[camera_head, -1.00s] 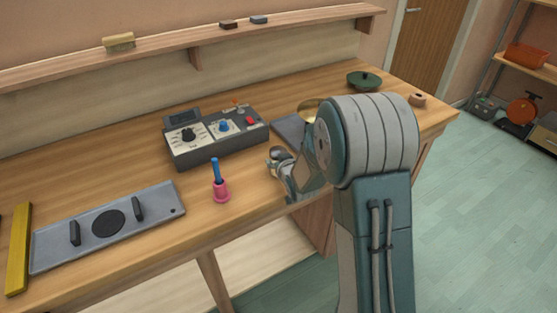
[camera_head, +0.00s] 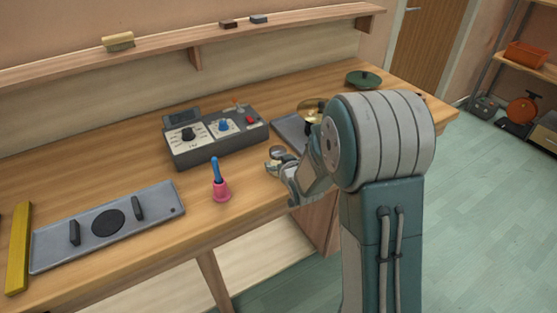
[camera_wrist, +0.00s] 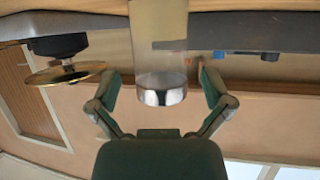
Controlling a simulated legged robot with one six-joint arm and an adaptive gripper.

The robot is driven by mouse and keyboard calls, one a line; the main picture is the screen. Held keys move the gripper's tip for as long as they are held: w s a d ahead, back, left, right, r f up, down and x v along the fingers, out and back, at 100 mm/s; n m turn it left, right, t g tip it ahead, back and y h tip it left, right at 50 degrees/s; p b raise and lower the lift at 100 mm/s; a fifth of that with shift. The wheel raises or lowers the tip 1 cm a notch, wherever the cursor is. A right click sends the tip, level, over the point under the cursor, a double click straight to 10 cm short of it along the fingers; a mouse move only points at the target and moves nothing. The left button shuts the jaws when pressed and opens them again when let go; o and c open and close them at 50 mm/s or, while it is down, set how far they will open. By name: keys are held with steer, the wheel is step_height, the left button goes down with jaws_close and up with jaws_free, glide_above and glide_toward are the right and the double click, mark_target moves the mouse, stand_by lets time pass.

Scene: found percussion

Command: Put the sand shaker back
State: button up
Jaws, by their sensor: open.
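In the wrist view, which appears upside down, a see-through, sandy-beige cylinder with a shiny metal cap (camera_wrist: 160,97) stands in the middle; it looks like the sand shaker. My gripper (camera_wrist: 158,80) is open, with one finger at each side of the cylinder. Gaps show between the fingers and its sides, so I see no grip on it. In the head view my gripper (camera_head: 279,167) is low over the front part of the workbench, right of the pink bell. The shaker cannot be made out clearly there beside the gripper.
A brass cymbal (camera_wrist: 66,74) stands on a grey tray (camera_head: 290,130) behind my gripper. A grey control box (camera_head: 215,137), a pink bell with blue handle (camera_head: 221,190) and a grey plate with handles (camera_head: 65,247) lie leftward. The front of the workbench (camera_head: 180,230) is bare.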

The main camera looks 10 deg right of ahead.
steer(key=s+r+g, duration=0.2)
steer(key=s+r, duration=0.3)
steer(key=s, duration=0.6)
steer(key=s+r+g+h, duration=0.1)
steer(key=s+r+g, duration=0.2)
steer(key=s, duration=0.9)
steer(key=s+r+m+g, duration=0.1)
steer(key=s+r+g, duration=0.1)
steer(key=s+r, duration=0.6)
steer(key=s, duration=0.3)
steer(key=shift+s+g, duration=0.3)
steer(key=shift+g, duration=0.1)
steer(key=shift+w+a, duration=0.1)
steer(key=shift+a, duration=0.05)
